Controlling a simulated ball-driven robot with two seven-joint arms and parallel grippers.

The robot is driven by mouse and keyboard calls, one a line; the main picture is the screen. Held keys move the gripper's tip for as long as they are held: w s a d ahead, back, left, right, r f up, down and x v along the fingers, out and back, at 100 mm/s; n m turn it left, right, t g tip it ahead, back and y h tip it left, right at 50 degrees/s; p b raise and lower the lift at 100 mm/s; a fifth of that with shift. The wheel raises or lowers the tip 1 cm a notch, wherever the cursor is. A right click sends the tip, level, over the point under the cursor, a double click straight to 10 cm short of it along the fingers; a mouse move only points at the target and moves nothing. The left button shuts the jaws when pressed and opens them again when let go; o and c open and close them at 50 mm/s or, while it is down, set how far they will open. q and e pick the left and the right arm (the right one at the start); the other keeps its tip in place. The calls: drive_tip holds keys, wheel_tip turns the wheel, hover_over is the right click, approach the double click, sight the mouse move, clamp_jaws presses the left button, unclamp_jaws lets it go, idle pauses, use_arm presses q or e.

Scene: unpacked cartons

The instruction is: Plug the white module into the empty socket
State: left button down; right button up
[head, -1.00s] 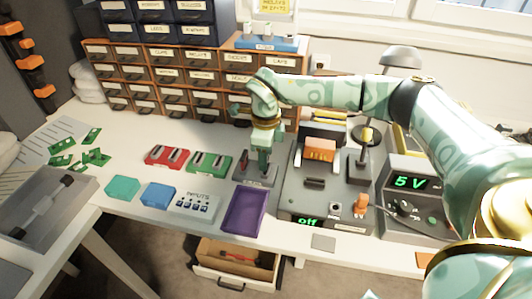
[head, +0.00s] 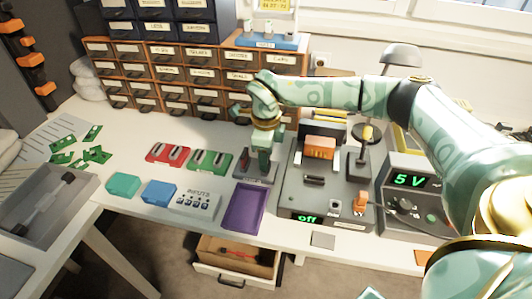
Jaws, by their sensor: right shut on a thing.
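My right gripper (head: 263,167) points down over a dark grey block (head: 246,171) left of the grey test unit. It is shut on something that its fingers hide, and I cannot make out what. I cannot clearly pick out the white module. On the test unit (head: 292,196), a dark slot-like socket (head: 314,180) shows nothing in it. An orange module (head: 320,147) stands behind that socket. The unit's display (head: 307,219) reads "off". My left gripper is not in view.
Drawers line the back. An open drawer (head: 202,268) hangs below.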

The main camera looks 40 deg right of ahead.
use_arm(q)
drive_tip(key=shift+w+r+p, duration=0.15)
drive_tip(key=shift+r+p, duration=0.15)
drive_tip(key=shift+p, duration=0.05)
use_arm(e)
drive_tip(key=shift+r, duration=0.1)
drive_tip(key=shift+f, duration=0.35)
idle(0.5)
drive_tip(key=o, duration=1.3)
drive_tip(key=shift+r, duration=0.1)
use_arm(q)
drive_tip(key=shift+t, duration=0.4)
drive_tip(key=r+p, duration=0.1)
drive_tip(key=p, duration=0.1)
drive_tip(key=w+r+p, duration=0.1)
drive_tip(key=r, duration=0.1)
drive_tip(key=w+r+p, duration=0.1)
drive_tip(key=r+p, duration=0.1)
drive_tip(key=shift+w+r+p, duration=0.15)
drive_tip(key=shift+p, duration=0.2)
use_arm(e)
wheel_tip(320, 180, up, 16)
drive_tip(key=shift+r, duration=0.1)
